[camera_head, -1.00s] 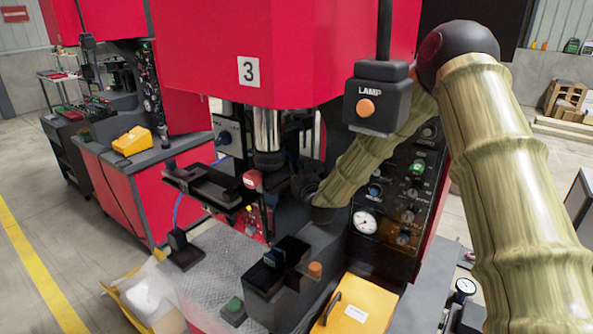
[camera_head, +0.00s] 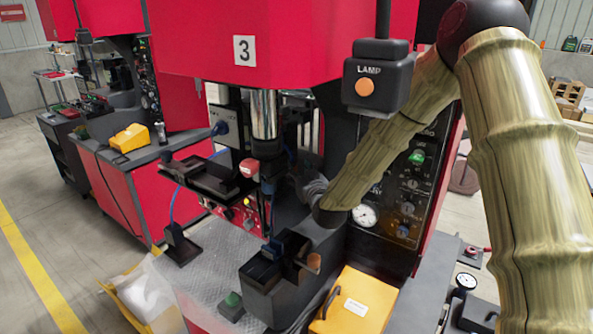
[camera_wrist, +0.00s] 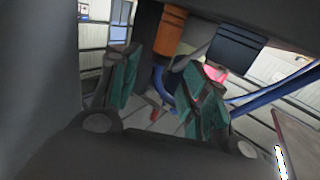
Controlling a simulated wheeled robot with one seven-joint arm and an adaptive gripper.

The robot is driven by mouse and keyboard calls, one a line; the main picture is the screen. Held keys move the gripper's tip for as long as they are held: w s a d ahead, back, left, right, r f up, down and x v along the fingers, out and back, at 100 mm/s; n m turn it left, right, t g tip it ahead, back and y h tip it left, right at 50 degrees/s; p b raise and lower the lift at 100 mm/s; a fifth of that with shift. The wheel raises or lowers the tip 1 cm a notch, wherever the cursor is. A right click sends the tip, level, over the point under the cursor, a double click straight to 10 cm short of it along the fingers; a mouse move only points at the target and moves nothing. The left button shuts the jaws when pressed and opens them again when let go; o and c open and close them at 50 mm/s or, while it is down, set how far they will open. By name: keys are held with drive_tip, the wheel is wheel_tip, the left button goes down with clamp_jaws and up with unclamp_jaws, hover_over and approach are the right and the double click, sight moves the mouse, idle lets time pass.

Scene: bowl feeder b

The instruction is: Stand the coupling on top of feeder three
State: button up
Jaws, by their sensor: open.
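The red machine (camera_head: 300,40) bears a white plate with the number 3 (camera_head: 244,50). I cannot identify the coupling for certain. A short orange cylinder (camera_head: 314,262) sits at the right of a dark stepped block (camera_head: 275,275) below the press ram; an orange cylinder also shows at the top of the wrist view (camera_wrist: 170,30), next to a dark blue block (camera_wrist: 237,48). My gripper (camera_wrist: 163,88) is open, its teal-padded fingers apart with nothing held between them. In the head view it is dark and largely hidden among the machine parts, by the ram and above the stepped block.
A hanging LAMP box (camera_head: 378,82) is close to my forearm. A yellow box (camera_head: 355,303) is in front. The textured plate (camera_head: 222,258) has bare room. Blue hoses (camera_wrist: 265,95) run behind my fingers.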

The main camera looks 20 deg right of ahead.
drive_tip(key=s+b, duration=0.2)
drive_tip(key=s, duration=0.4)
drive_tip(key=shift+s+d, duration=0.15)
drive_tip(key=shift+s, duration=0.05)
idle(1.4)
